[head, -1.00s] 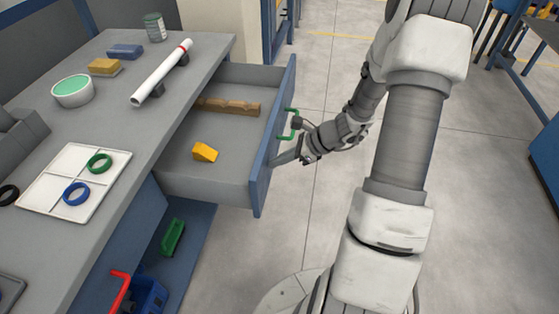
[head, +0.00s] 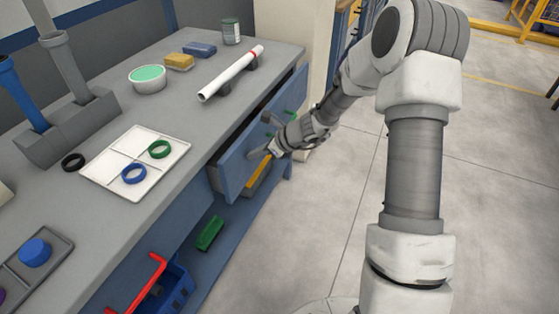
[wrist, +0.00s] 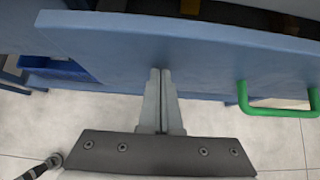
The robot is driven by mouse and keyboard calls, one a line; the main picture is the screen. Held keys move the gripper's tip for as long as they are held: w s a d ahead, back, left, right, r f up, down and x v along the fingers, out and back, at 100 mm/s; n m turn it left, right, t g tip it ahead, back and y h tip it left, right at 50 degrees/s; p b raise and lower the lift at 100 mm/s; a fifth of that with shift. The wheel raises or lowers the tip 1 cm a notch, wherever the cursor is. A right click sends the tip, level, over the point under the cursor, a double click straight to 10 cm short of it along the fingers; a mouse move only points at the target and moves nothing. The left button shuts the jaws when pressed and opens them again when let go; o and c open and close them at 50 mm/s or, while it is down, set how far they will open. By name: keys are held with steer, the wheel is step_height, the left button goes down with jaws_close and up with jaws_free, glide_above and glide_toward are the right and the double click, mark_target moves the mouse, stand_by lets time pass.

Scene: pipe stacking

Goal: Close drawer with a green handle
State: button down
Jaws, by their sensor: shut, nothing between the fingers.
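The drawer (head: 232,167) has a blue front and is only slightly open under the workbench top. A narrow dark gap shows behind its front. Its green handle (wrist: 278,104) is on the right side of the front in the wrist view; in the head view it is mostly hidden behind my wrist. My gripper (wrist: 160,72) is shut and empty. Its fingertips are at the blue drawer front, to the left of the handle, and appear to touch it. In the head view my gripper (head: 262,152) is at the outer face of the drawer.
On the bench top are a white pipe (head: 230,74) with a red band, a divided white tray (head: 110,178) with rings, a bowl (head: 148,80) and a tin (head: 231,32). The floor to the right is clear.

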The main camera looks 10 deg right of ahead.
mark_target(236, 147)
steer(key=w+a, duration=0.1)
steer(key=a, duration=0.1)
steer(key=w+a, duration=0.2)
steer(key=a, duration=0.1)
steer(key=shift+w+p, duration=0.2)
steer(key=shift+p, duration=0.1)
steer(key=shift+a+r, duration=0.15)
steer(key=shift+a, duration=0.05)
steer(key=shift+d, duration=0.1)
